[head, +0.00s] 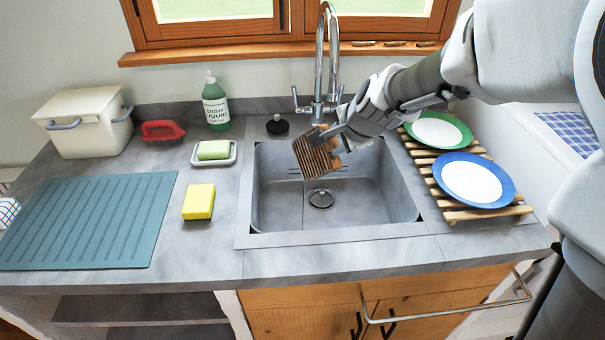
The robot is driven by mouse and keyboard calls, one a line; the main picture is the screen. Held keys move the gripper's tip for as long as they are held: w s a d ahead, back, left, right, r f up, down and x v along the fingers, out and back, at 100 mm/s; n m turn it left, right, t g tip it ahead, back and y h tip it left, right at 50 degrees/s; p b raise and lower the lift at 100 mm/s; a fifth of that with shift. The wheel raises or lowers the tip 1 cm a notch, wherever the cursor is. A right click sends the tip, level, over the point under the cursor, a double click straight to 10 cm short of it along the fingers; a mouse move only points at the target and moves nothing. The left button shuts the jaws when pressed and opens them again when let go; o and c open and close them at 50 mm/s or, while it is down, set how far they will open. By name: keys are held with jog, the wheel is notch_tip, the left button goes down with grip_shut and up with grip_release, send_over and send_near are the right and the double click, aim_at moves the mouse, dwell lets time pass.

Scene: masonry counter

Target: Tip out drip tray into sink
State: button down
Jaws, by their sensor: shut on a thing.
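My gripper (339,134) reaches in from the right over the back of the sink, below the faucet. It is shut on a small brown slatted drip tray (316,155). The tray is tilted steeply, with its slatted face turned toward the camera and its lower edge over the basin. The grey sink (386,195) is set in the counter, with a round drain (321,199) in its floor. The basin looks empty of objects. The far side of the tray and the fingertips' exact hold are partly hidden.
The chrome faucet (319,60) rises close behind my gripper. A wooden rack (455,215) with a green-rimmed plate (437,131) and a blue-rimmed plate (473,180) stands right of the sink. A yellow sponge (199,202), soap dish (229,157) and dish liquid (215,104) stand left.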

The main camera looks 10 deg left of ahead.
jog(key=w+d+f+m+g+y+p, duration=0.2)
jog(key=w+d+f+g+y, duration=0.2)
jog(key=w+d, duration=0.3)
jog(key=w+d+f+m+g+y+p, duration=0.2)
jog(key=w+d+f+m+g+y, duration=0.1)
jog(key=w+d+f+y, duration=0.3)
jog(key=shift+w+d+f+m+g, duration=0.3)
jog(key=shift+w+d+g, duration=0.25)
jog(key=shift+w+g, duration=0.15)
dwell(1.4)
jog(key=shift+s+r, duration=0.1)
jog(key=shift+r, duration=0.1)
dwell(0.7)
